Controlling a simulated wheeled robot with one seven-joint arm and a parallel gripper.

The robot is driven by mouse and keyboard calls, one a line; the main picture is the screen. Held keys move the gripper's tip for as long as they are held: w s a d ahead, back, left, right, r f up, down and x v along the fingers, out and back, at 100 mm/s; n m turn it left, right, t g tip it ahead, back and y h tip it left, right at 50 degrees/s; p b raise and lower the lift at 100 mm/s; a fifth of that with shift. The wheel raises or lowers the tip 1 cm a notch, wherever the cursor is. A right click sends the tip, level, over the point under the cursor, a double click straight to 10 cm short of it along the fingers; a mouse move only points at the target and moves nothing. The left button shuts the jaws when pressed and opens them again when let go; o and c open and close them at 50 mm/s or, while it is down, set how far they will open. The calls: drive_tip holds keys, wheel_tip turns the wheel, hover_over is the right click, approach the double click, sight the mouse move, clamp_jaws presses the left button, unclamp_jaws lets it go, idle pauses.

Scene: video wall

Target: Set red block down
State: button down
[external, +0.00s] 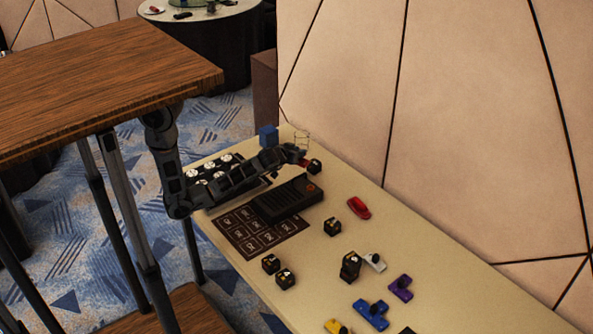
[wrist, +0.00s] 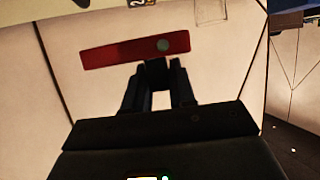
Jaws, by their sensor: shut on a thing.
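The red block (wrist: 110,51) is a long flat bar with a grey round spot, seen in the wrist view just beyond my fingertips. My gripper (wrist: 157,75) is shut on it near its right half. In the external view my gripper (external: 298,157) is over the far part of the cream table (external: 440,270), and only a small red bit of the block (external: 305,163) shows. I cannot tell whether the block touches the table.
A black cube (external: 315,166) and a clear container (external: 302,138) are close to my gripper. A blue cube (external: 268,135) stands behind my arm. A black device (external: 287,200), a red rounded piece (external: 358,208) and several cubes and coloured pieces lie nearer. The wall (external: 450,130) borders the table.

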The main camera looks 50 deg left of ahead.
wheel_tip(320, 180, up, 4)
drive_tip(key=shift+r, duration=0.2)
drive_tip(key=shift+w+d+r, duration=0.1)
drive_tip(key=shift+d+r, duration=0.05)
drive_tip(key=shift+d, duration=0.1)
drive_tip(key=w+d+f+m+h+b, duration=0.1)
drive_tip(key=w+d+f+b, duration=0.15)
drive_tip(key=d, duration=0.85)
drive_tip(key=w+d+f+m+h+b, duration=0.1)
drive_tip(key=w+d+f+b, duration=0.2)
drive_tip(key=d, duration=0.7)
drive_tip(key=w+d+r+m+h+b, duration=0.1)
drive_tip(key=d+r+b, duration=0.2)
drive_tip(key=d, duration=0.8)
drive_tip(key=d+r+h+b, duration=0.1)
drive_tip(key=d+r+b, duration=0.15)
drive_tip(key=d, duration=0.85)
drive_tip(key=shift+t, duration=0.4)
drive_tip(key=shift+w+d+f, duration=0.1)
drive_tip(key=shift+w+f, duration=0.05)
drive_tip(key=shift+f, duration=7.25)
drive_tip(key=shift+f+b, duration=0.55)
drive_tip(key=shift+b, duration=0.2)
